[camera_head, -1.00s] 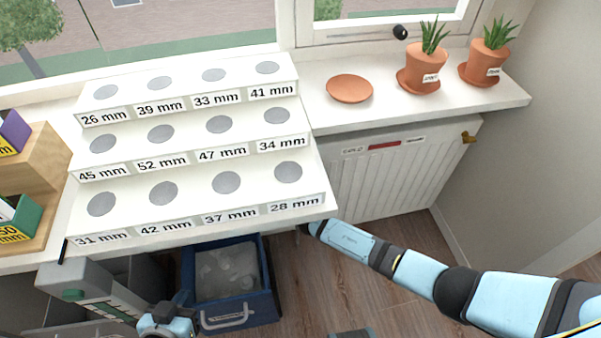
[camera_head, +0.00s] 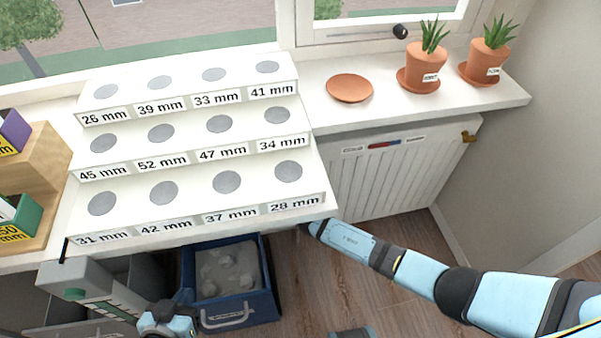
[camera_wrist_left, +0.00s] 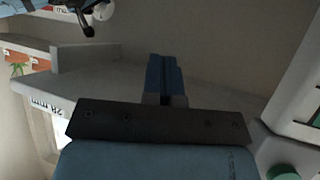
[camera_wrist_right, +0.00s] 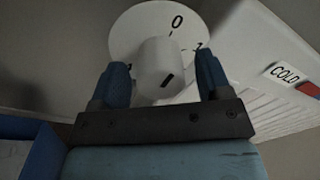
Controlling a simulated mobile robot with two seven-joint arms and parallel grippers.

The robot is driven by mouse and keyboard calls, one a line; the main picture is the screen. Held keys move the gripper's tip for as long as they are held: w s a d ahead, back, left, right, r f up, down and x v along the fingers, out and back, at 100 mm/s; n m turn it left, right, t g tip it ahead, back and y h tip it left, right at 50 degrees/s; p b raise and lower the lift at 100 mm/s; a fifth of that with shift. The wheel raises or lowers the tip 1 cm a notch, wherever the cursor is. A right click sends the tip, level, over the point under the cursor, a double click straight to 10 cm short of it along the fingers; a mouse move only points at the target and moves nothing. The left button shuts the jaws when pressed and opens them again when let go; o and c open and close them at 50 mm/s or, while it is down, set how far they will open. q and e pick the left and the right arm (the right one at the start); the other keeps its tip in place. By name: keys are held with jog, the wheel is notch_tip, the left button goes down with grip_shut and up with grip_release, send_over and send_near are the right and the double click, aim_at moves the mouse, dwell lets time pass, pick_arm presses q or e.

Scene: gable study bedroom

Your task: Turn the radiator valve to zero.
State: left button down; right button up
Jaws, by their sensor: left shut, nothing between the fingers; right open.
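The radiator valve knob (camera_wrist_right: 158,66) is a white cylinder on a round white dial (camera_wrist_right: 135,28) in the right wrist view. The dial shows 0 at the top and 1 at the right. A dark mark is on the knob's lower right face. My right gripper (camera_wrist_right: 164,78) is open with one finger on each side of the knob; I cannot tell if they touch it. In the head view the knob and the right fingers are hidden beneath the windowsill. The white radiator (camera_head: 385,180) stands below the sill. My left gripper (camera_head: 183,297) is shut and empty, also in the left wrist view (camera_wrist_left: 165,78).
A three-step stand (camera_head: 318,190) with labelled round spots overhangs the radiator's left side. A blue bin (camera_head: 275,300) stands on the floor below it. A terracotta saucer (camera_head: 349,88) and two potted plants (camera_head: 425,75) stand on the sill. A COLD label (camera_wrist_right: 284,73) is on the radiator.

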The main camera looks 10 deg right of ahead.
pick_arm(q)
jog(key=shift+s+a+r+p, duration=0.1)
jog(key=shift+s+a+p, duration=0.1)
jog(key=shift+p, duration=0.9)
pick_arm(e)
jog(key=s, duration=1.3)
jog(key=shift+s+a, duration=0.15)
jog(key=shift+a, duration=0.1)
